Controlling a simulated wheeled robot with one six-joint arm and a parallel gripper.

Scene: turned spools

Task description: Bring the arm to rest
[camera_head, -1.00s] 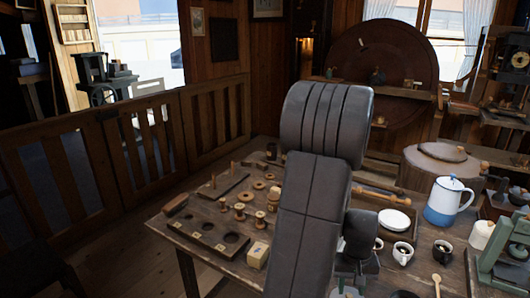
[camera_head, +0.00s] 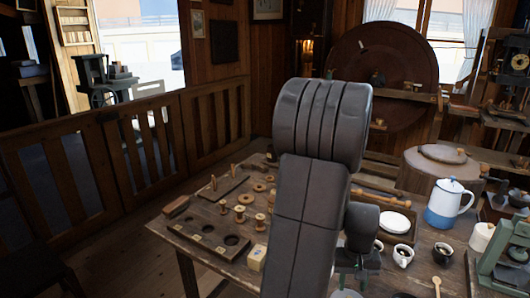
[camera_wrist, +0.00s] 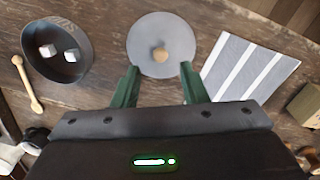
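My gripper (camera_wrist: 160,85) shows in the wrist view with its two green fingers spread apart and nothing between them. It hangs above a wooden surface, and a grey round disc with a wooden knob (camera_wrist: 160,30) lies just beyond the fingertips. In the head view my dark arm stands folded in the middle of the picture and hides part of the table (camera_head: 190,262). Several turned wooden spools (camera_head: 240,213) stand on the table left of my arm, by a board with round holes (camera_head: 205,240).
In the wrist view, a dark bowl (camera_wrist: 84,72) with two pale cubes and a wooden stick (camera_wrist: 27,84) lie left; a striped cloth (camera_wrist: 245,70) lies right. In the head view, a blue-white pot (camera_head: 448,203), cups (camera_head: 402,256) and a green device (camera_head: 505,258) crowd the table's right.

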